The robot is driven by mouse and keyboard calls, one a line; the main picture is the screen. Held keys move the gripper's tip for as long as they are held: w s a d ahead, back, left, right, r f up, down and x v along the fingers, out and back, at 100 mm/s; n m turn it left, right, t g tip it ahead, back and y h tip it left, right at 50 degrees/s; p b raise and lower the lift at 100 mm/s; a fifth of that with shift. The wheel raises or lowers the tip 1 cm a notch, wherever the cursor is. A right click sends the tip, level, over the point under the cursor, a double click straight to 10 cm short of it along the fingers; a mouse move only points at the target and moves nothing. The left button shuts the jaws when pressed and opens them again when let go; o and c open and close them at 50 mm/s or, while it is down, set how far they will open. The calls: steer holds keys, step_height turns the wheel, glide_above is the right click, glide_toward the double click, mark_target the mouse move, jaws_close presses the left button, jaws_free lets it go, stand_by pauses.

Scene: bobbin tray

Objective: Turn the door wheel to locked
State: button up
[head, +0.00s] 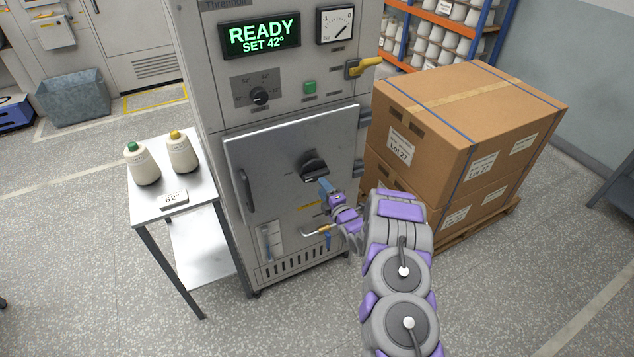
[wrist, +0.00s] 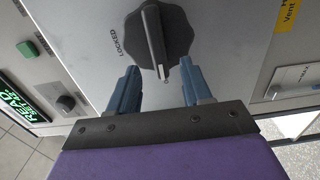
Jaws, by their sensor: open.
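The door wheel (head: 314,165) is a dark lobed knob with a raised bar, on the grey cabinet door (head: 270,170). In the wrist view the wheel (wrist: 176,32) is close, just beyond my fingertips. Its bar, with a pale line, points down between the fingers, away from the printed LOCKED label (wrist: 118,42) at the wheel's left. My gripper (head: 325,187) is just below the wheel in the head view. In the wrist view my gripper (wrist: 160,67) is open, with one blue finger on each side of the bar's lower end. I cannot tell whether either finger touches the wheel.
The display (head: 261,36) above reads READY, SET 42°. A yellow handle (head: 364,66) sticks out at the cabinet's upper right. Strapped cartons (head: 450,125) stand close on the right. A small table (head: 180,206) with two bobbins (head: 144,165) stands left.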

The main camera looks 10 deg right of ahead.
mark_target(314, 172)
steer(key=shift+b+x, duration=0.45)
steer(key=shift+x, duration=2.25)
steer(key=shift+w+d, duration=0.1)
steer(key=shift+d, duration=0.5)
steer(key=c, duration=0.5)
steer(key=shift+c, duration=1.4)
steer(key=shift+a, duration=0.15)
jaws_close()
